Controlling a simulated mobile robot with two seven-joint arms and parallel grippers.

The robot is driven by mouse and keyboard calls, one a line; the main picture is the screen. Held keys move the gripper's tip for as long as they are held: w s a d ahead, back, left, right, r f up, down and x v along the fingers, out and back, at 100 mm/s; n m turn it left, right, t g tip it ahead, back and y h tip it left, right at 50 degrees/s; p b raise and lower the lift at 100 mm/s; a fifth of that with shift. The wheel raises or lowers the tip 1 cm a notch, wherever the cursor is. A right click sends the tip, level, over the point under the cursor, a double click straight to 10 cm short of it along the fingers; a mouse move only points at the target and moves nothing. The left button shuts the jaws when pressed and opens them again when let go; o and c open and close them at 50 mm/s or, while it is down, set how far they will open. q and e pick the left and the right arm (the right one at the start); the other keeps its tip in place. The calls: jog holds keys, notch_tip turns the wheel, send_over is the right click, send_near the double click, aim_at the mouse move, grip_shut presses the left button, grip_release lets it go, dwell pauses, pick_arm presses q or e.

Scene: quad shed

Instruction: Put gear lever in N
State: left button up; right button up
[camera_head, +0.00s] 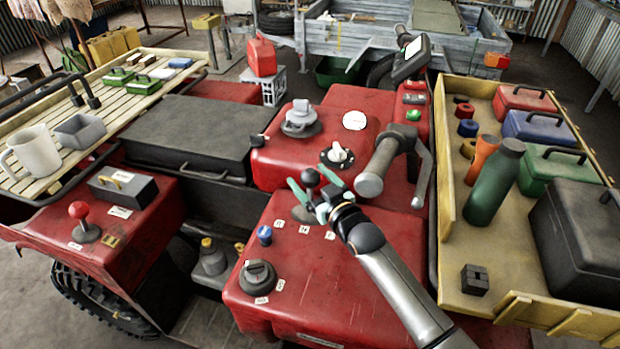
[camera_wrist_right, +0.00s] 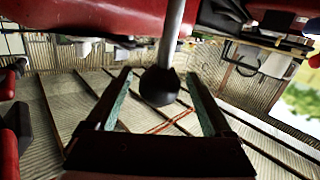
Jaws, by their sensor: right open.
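The gear lever (camera_head: 310,177) has a black ball knob and rises from a round grey base (camera_head: 302,214) on the red quad body. Small white labels (camera_head: 303,229) lie beside its base; their letters are too small to read surely. My right gripper (camera_head: 308,181) is open, with its green-padded fingers on either side of the knob. In the right wrist view, the knob (camera_wrist_right: 159,87) and its grey shaft (camera_wrist_right: 173,36) appear between the fingers, with gaps on both sides. My left gripper is not in view.
A handlebar grip (camera_head: 382,165) stands close to the right of my gripper. A black dial (camera_head: 257,277) and a blue knob (camera_head: 265,234) are nearby. A red-knobbed lever (camera_head: 79,212) is at far left. A yellow tray (camera_head: 447,190) with a bottle and boxes stands right.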

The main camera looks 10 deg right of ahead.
jog(key=v, duration=1.2)
jog(key=shift+s, duration=0.25)
jog(key=shift+d, duration=0.1)
